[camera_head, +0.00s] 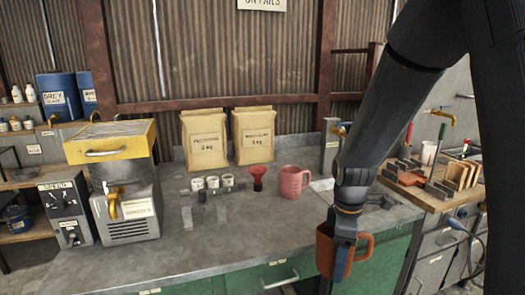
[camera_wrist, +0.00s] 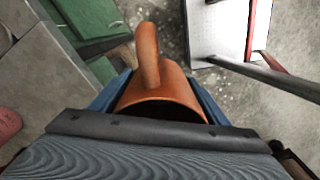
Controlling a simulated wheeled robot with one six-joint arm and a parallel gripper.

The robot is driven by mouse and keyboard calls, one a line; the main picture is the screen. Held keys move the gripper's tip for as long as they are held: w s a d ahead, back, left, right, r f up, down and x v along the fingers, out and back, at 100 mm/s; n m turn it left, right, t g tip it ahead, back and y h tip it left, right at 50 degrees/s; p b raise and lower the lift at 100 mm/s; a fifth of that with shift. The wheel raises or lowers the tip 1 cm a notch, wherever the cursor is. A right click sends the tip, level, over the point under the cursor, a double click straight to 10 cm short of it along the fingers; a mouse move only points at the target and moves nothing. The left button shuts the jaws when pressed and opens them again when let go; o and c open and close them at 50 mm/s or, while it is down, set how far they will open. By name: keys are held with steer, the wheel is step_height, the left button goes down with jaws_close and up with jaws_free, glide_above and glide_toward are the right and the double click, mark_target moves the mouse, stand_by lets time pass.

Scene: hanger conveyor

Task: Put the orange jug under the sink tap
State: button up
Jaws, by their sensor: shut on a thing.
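The orange jug (camera_head: 362,247) is held by my gripper (camera_head: 340,250) in front of the green cabinet, just off the front edge of the grey counter. In the wrist view the orange jug (camera_wrist: 155,88) sits between the two blue fingers, with its handle pointing away and its dark open mouth towards the camera. My gripper is shut on it. In the head view the jug looks upright, and part of it is hidden by the gripper. I cannot make out a sink basin; a yellow tap-like fitting (camera_head: 440,113) shows at the right, behind the side bench.
The grey counter (camera_head: 240,235) holds a pink jug (camera_head: 293,181), a red funnel-like item (camera_head: 258,177), small jars, paper sacks (camera_head: 204,138) and a yellow-topped machine (camera_head: 110,143). A wooden bench (camera_head: 435,198) with racks and tools stands at the right. The counter's front middle is clear.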

steer(key=w+f+m, duration=0.3)
steer(key=f+m, duration=1.1)
steer(key=f, duration=0.1)
steer(key=shift+a+f, duration=0.25)
steer(key=shift+f, duration=0.1)
